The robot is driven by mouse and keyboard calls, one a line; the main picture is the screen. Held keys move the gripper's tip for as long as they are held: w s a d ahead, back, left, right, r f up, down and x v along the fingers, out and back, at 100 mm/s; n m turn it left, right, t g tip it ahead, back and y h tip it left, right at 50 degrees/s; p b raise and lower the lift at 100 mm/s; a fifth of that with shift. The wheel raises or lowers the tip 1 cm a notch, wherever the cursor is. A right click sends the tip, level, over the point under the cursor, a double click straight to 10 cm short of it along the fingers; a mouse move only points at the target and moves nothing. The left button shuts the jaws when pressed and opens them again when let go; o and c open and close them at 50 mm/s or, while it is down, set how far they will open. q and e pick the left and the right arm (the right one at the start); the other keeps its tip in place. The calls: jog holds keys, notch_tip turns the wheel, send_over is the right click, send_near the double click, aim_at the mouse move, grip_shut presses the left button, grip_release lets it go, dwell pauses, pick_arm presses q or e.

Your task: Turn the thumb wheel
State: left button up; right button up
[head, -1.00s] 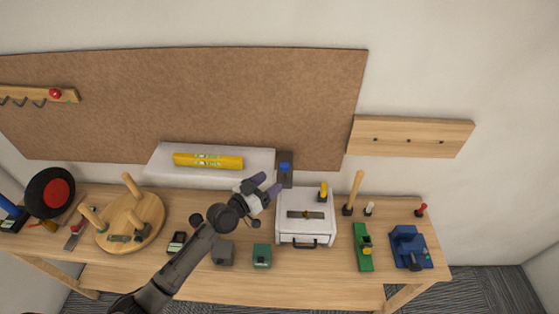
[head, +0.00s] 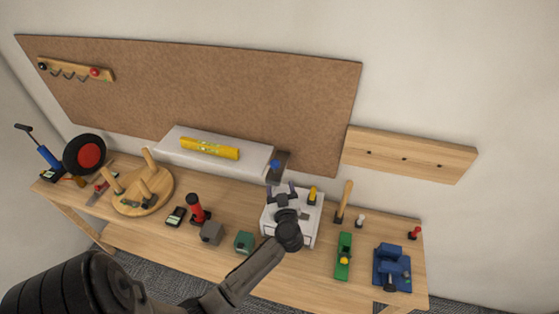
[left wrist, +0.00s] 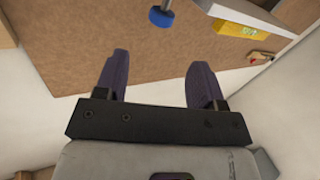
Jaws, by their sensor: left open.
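The thumb wheel looks to be the small blue knob (head: 275,164) on a dark bracket (head: 279,172) at the right end of the white shelf. In the left wrist view the blue wheel (left wrist: 160,17) is at the top edge, on a thin metal stem. My left gripper (head: 280,188) is open with its purple fingers just below the wheel in the head view, over the white case. In the left wrist view the open fingers (left wrist: 160,62) hold nothing, and the wheel lies beyond them, apart. My right gripper is not in view.
A white case (head: 306,220) with a yellow-topped item stands under my left gripper. The white shelf (head: 262,155) bears a yellow level (head: 210,148). A wooden mallet (head: 344,200), green block (head: 343,258) and blue vise (head: 392,266) stand to the right.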

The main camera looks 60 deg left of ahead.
aim_at(276, 167)
pick_arm(q)
jog(key=shift+m, duration=0.6)
jog(key=x, duration=1.2)
jog(key=shift+a, duration=0.2)
jog(key=shift+w+a, duration=0.25)
jog(key=shift+a, duration=0.4)
jog(key=shift+c, duration=0.2)
